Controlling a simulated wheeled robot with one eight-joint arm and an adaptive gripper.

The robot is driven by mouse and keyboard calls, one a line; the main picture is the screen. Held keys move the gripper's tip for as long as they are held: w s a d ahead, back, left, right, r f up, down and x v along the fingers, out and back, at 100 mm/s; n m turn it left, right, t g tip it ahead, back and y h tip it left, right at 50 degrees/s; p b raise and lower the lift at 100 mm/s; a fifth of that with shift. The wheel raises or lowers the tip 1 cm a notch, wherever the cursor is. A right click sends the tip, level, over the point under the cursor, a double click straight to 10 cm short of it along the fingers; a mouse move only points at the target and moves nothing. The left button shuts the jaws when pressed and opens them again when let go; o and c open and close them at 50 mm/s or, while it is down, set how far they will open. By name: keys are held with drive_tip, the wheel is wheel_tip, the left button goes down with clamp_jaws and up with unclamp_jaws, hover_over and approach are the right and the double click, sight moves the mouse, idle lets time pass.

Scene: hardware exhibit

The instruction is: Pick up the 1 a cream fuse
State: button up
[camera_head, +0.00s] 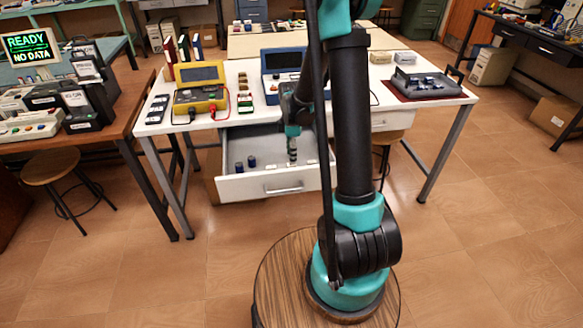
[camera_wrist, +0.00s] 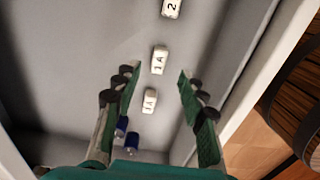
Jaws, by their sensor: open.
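In the wrist view several cream fuses lie in a row on the drawer floor. One marked "1 A" (camera_wrist: 159,60) shows near the level of my fingertips, and another marked "1A" (camera_wrist: 150,102) shows between the fingers. A third, marked with a "2" (camera_wrist: 171,8), is cut by the top edge. My gripper (camera_wrist: 158,82) is open, with nothing held between its green-padded fingers. In the head view my gripper (camera_head: 292,150) points down into the open drawer (camera_head: 285,186). My arm hides part of the drawer.
The drawer's walls are close around my gripper. The white table (camera_head: 220,129) above holds a yellow meter (camera_head: 200,98) and a blue device (camera_head: 282,62).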

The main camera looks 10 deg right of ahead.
drive_tip(key=shift+w+f, duration=0.1)
drive_tip(key=shift+f, duration=2.3)
clamp_jaws()
drive_tip(key=shift+r, duration=0.2)
